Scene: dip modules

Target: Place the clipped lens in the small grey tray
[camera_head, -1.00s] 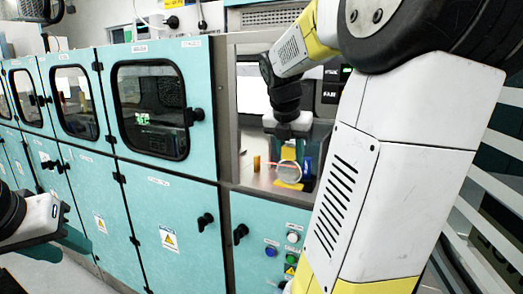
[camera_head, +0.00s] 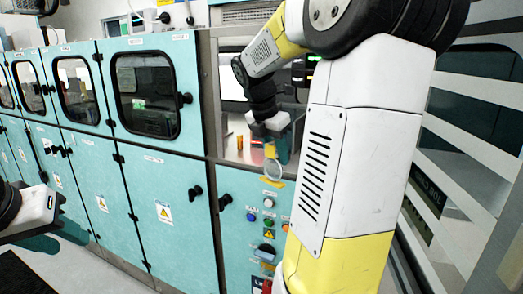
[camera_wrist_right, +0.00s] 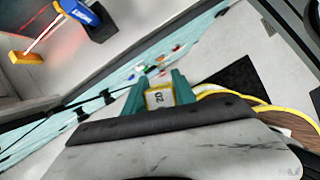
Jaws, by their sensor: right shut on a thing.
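I cannot make out the small grey tray in either view.
The open bay (camera_head: 238,150) holds an orange-brown post (camera_head: 240,142). A panel of coloured buttons (camera_head: 268,202) lies below it. Teal cabinets (camera_head: 150,185) run left. The right wrist view shows a blue device (camera_wrist_right: 88,18), a red beam and yellow cables (camera_wrist_right: 262,108).

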